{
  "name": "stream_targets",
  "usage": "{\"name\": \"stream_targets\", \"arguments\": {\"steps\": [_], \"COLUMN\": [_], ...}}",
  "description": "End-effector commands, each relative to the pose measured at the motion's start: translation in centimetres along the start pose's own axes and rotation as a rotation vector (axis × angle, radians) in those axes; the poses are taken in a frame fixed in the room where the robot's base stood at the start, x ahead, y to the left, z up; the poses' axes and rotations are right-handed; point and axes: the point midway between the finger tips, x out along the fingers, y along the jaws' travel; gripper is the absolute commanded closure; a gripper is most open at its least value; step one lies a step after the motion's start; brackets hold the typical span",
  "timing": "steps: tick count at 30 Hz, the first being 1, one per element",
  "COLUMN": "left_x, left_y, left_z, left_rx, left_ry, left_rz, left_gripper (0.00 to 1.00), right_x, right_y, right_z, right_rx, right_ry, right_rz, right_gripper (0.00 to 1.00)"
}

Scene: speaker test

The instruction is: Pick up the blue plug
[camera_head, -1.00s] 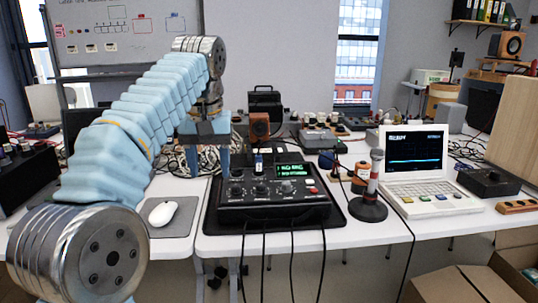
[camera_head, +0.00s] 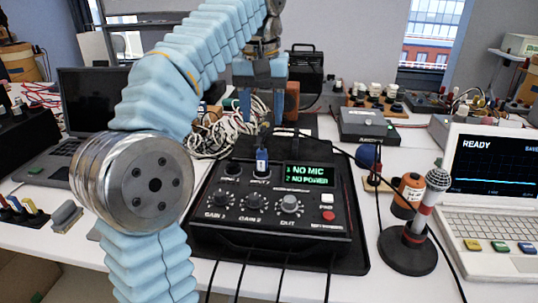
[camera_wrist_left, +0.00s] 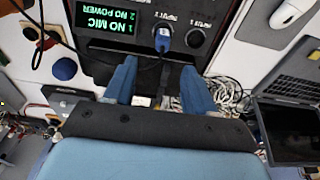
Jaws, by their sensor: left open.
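The blue plug (camera_head: 262,158) stands upright in the INPUT 2 socket on top of the black audio box (camera_head: 205,240). In the left wrist view the plug (camera_wrist_left: 163,40) lies just beyond the fingertips, roughly in line with the gap between them. My left gripper (camera_head: 262,116) is open, its two blue fingers apart and empty, above and behind the plug in the head view. The gripper (camera_wrist_left: 159,72) also shows in the left wrist view, with no finger touching the plug. The box's display (camera_head: 309,175) reads "1 NO MIC" and "2 NO POWER". My right gripper is out of view.
A microphone on a round black stand (camera_head: 408,252), an orange spool (camera_head: 410,190) and a white laptop (camera_head: 500,210) stand right of the box. White cables (camera_head: 215,135) lie behind it. A dark laptop (camera_head: 95,105) is at left. Black cables hang off the front.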

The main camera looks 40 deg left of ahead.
Motion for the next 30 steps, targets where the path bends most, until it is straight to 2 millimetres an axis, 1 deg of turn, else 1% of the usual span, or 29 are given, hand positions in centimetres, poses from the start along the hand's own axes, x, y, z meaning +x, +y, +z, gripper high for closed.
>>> {"name": "stream_targets", "arguments": {"steps": [3, 6, 9, 14, 21, 24, 30], "left_x": [2.8, 4.8, 6.0, 7.1, 10.9, 11.7, 11.8], "left_y": [0.0, 0.1, 0.0, -0.1, -0.4, -0.4, -0.4], "left_z": [0.1, 0.1, 0.1, 0.0, -0.1, -0.1, -0.2], "left_rx": [0.004, 0.004, 0.002, 0.002, 0.003, 0.002, 0.001], "left_ry": [-0.003, -0.002, 0.0, 0.0, -0.001, -0.001, 0.0], "left_rz": [0.001, 0.001, 0.001, 0.0, 0.0, 0.0, 0.0], "left_gripper": [0.45, 0.45, 0.45, 0.45, 0.45, 0.45, 0.45], "right_x": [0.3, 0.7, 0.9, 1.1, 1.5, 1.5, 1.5], "right_y": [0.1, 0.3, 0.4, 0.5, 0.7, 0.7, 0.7], "right_z": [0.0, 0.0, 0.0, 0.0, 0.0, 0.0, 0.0], "right_rx": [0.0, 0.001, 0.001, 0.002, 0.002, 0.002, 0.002], "right_ry": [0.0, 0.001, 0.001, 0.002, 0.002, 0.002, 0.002], "right_rz": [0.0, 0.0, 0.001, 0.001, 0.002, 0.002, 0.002], "right_gripper": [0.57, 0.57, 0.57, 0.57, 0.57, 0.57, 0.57]}}
